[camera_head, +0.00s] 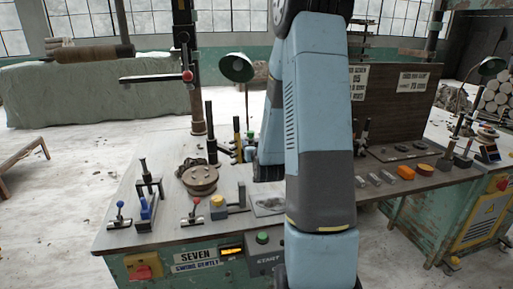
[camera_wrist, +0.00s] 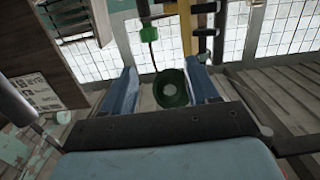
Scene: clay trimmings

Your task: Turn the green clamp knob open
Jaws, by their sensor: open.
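A small green knob-like piece (camera_wrist: 148,33) shows at the top of the wrist view, beside a yellow upright. In the head view a small green piece (camera_head: 250,134) shows among the upright tools, just left of my arm; I cannot tell for certain that it is the clamp knob. My gripper (camera_wrist: 162,70) is open in the wrist view, with its blue fingers apart and nothing held. The green piece lies beyond the fingertips, apart from them. In the head view my arm hides the gripper and part of the bench.
A green lamp (camera_head: 237,68) stands behind the tools; its shade (camera_wrist: 170,87) shows between my fingers, farther off. A dark board (camera_head: 405,105) stands right.

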